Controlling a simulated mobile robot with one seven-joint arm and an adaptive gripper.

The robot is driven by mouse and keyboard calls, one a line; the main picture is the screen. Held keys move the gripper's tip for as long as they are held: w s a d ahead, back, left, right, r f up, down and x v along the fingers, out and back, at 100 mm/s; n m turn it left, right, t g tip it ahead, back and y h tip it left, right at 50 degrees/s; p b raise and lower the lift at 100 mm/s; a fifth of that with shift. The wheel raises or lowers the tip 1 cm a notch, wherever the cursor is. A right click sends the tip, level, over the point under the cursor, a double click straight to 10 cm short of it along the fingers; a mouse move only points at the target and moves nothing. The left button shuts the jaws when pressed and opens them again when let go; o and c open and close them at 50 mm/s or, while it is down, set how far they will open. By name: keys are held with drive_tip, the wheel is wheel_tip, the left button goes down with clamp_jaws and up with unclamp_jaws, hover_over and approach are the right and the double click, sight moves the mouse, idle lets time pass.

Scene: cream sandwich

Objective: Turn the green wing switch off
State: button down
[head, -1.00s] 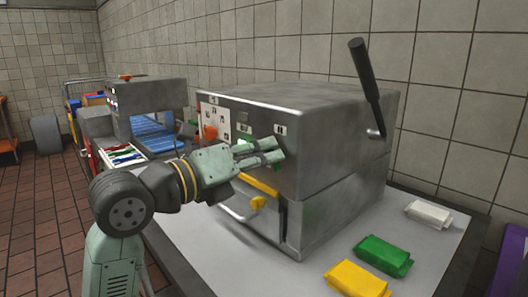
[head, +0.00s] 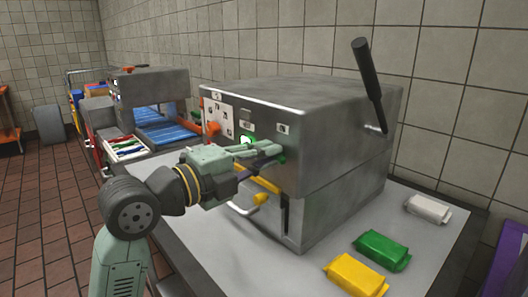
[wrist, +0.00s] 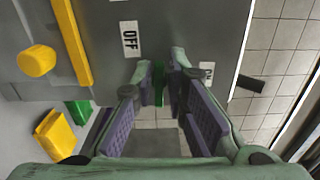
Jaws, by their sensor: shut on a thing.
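The green wing switch (wrist: 158,84) is on the front of the steel machine (wrist: 100,72), between an OFF label (wrist: 130,40) and a second, partly hidden label (wrist: 207,70) in the wrist view. My gripper (wrist: 165,76) is shut on the switch, with its purple-padded fingers on both sides of it. The fingers hide much of the switch, so I cannot tell its exact angle.
A yellow bar (head: 262,184) and yellow knob (head: 260,198) sit lower on the machine's front. A black lever (head: 367,75) rises at its right side. Yellow (head: 355,275), green (head: 382,250) and white (head: 428,208) packets lie on the table (head: 322,250) at right.

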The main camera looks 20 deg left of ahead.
drive_tip(key=shift+f+n, duration=0.15)
drive_tip(key=shift+n, duration=0.15)
idle(0.4)
drive_tip(key=c, duration=1.7)
unclamp_jaws()
drive_tip(key=v, duration=1.2)
